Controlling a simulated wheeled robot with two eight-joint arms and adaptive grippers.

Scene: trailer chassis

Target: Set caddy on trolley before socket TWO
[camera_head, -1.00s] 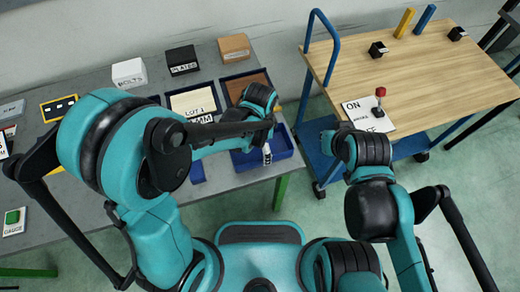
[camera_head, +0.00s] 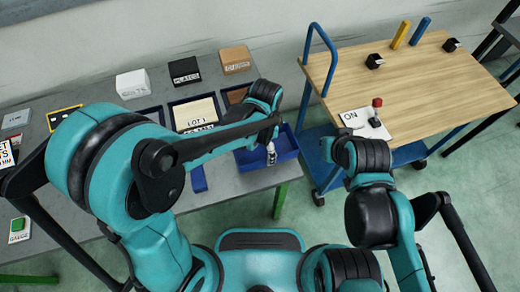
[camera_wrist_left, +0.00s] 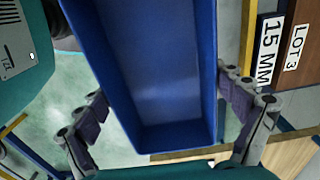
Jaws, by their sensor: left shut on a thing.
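The blue open caddy (camera_head: 284,146) shows in the head view at the bench's right end, partly hidden by my left arm. In the left wrist view the caddy (camera_wrist_left: 165,80) fills the middle, and its inside looks empty. My left gripper (camera_head: 270,153) is shut on it, with fingers on both sides in the left wrist view (camera_wrist_left: 165,115). The trolley (camera_head: 420,90) has a wooden top and blue frame, at the right. Two black blocks (camera_head: 375,61) (camera_head: 451,44) sit on its far side; no socket label is readable. My right gripper is hidden behind its wrist.
A red-knobbed lever (camera_head: 376,112) stands on a white ON plate (camera_head: 355,122) at the trolley's near left corner. A blue handle (camera_head: 333,60) rises at its left end. Yellow (camera_head: 401,34) and blue (camera_head: 420,31) posts stand at the back. The wooden top's middle is clear.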

